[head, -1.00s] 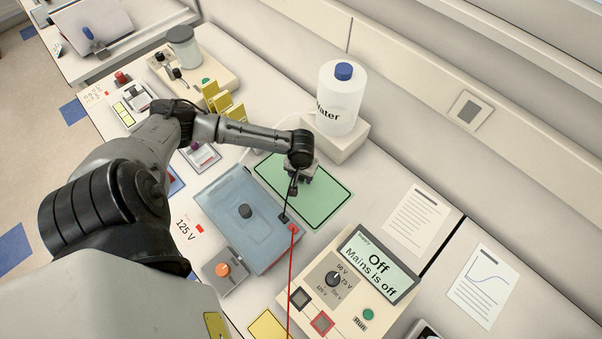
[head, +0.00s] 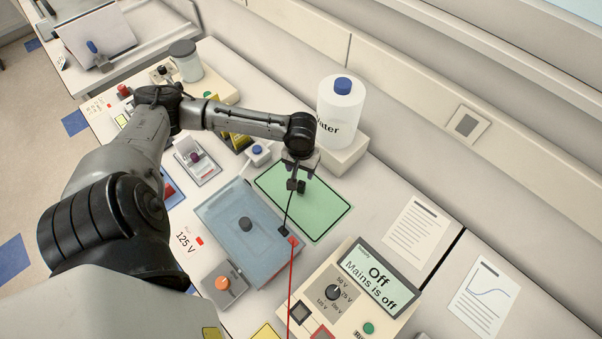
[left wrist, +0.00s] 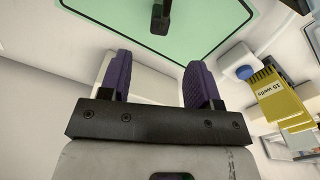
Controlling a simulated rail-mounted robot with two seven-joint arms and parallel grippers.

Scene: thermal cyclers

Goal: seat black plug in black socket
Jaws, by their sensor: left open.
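The black plug (head: 297,186) is over the green mat, with its thin black lead running to the blue-lidded tank (head: 222,205). My left gripper (head: 299,176) is above the mat, right by the plug. In the left wrist view its two purple fingers (left wrist: 159,75) stand wide apart with nothing between them. The black plug (left wrist: 160,20) shows there just beyond the fingertips, centred between them. I cannot tell whether it touches the mat. The black socket (head: 299,312) is on the front of the power supply (head: 345,290), beside the red socket (head: 322,334). My right gripper is not in view.
The green mat (head: 325,212) lies behind the tank. A water bottle (head: 340,112) stands on a block (head: 345,157) behind it. A red lead (head: 290,285) runs from the tank past the power supply. Yellow combs (left wrist: 282,100) are near the gripper. Papers lie at the right.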

